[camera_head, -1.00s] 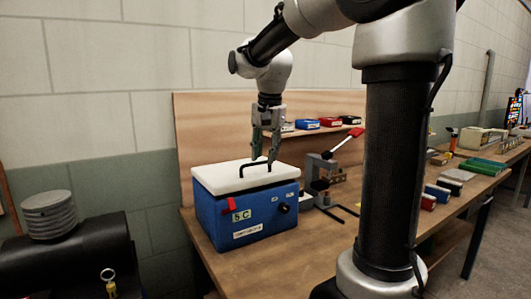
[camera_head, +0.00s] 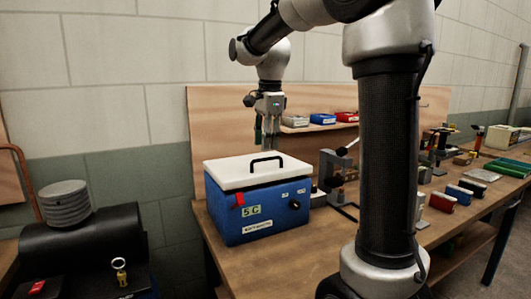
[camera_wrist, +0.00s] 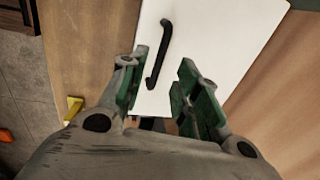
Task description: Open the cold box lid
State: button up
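The cold box (camera_head: 258,212) is blue with a white lid (camera_head: 225,175) and stands on the workbench. The lid lies flat on the box and looks closed. A black handle (camera_head: 266,160) arches over the lid's top. My gripper (camera_head: 269,143) points down above the far side of the lid, behind the handle in the head view. In the wrist view, the green fingers of my gripper (camera_wrist: 160,95) are apart, with the white lid (camera_wrist: 225,40) beyond them. The handle (camera_wrist: 159,55) shows beyond the left finger and the gap, not gripped.
A clamp-like tool (camera_head: 338,172) stands right of the box on the workbench (camera_head: 285,255). Small bins (camera_head: 322,118) sit on a shelf behind. A wooden backboard (camera_head: 225,120) rises behind the box.

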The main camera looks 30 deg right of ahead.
aim_at(255, 161)
jog(key=shift+w+f, duration=0.15)
jog(key=shift+f, duration=0.9)
jog(key=shift+w+f, duration=0.15)
jog(key=shift+f, duration=0.9)
grip_shut()
